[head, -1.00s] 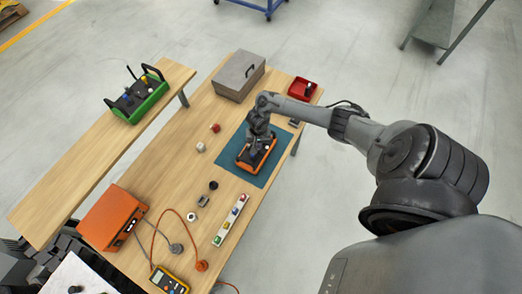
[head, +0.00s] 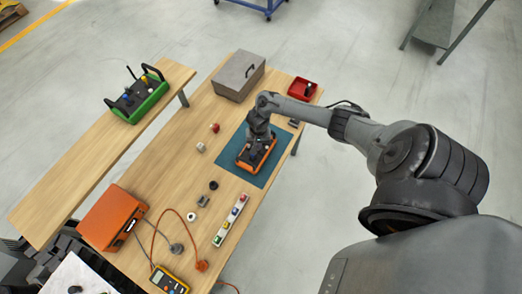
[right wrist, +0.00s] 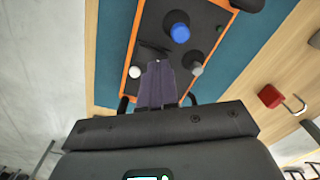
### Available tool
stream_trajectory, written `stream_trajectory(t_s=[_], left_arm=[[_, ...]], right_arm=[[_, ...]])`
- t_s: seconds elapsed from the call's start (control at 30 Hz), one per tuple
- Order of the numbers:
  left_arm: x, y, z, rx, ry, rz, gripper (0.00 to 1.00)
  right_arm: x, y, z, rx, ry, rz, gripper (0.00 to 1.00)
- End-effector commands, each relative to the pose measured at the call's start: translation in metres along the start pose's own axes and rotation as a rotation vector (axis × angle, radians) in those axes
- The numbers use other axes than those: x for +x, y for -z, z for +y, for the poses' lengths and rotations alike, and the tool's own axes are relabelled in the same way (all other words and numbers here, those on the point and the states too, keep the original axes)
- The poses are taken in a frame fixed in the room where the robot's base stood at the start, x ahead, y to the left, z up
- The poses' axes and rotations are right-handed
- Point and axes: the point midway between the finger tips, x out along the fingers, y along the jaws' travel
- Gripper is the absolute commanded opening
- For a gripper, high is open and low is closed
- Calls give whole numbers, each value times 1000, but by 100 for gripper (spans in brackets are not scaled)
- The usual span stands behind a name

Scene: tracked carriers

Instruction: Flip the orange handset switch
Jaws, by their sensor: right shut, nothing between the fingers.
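The orange handset (head: 243,163) lies on a teal mat (head: 277,157) on the wooden table. In the right wrist view its black top face (right wrist: 200,20) has an orange rim and carries a blue knob (right wrist: 179,30), a white button (right wrist: 135,72) and a small grey lever (right wrist: 195,67). My right gripper (right wrist: 158,66) is shut and empty, its fingertips over the handset's top between the white button and the grey lever. I cannot tell whether the tips touch the face. In the head view my right gripper (head: 257,140) hides part of the handset. My left gripper is not in view.
A grey box (head: 236,76) and a red tray (head: 302,89) stand at the table's far end. A button strip (head: 230,220), small loose parts, an orange box (head: 112,217) and a yellow meter (head: 168,282) with cables lie nearer. A green control box (head: 142,100) sits on the side bench.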

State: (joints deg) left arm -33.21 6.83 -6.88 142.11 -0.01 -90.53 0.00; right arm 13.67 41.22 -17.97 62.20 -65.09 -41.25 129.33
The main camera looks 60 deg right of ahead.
Motion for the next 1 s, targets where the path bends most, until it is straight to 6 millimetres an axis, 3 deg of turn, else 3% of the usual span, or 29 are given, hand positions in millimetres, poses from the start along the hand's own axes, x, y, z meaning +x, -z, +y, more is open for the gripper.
stream_trajectory(t_s=[1.0], left_arm=[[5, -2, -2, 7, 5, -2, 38]], right_arm=[[8, 0, 0, 1, 0, 0, 0]])
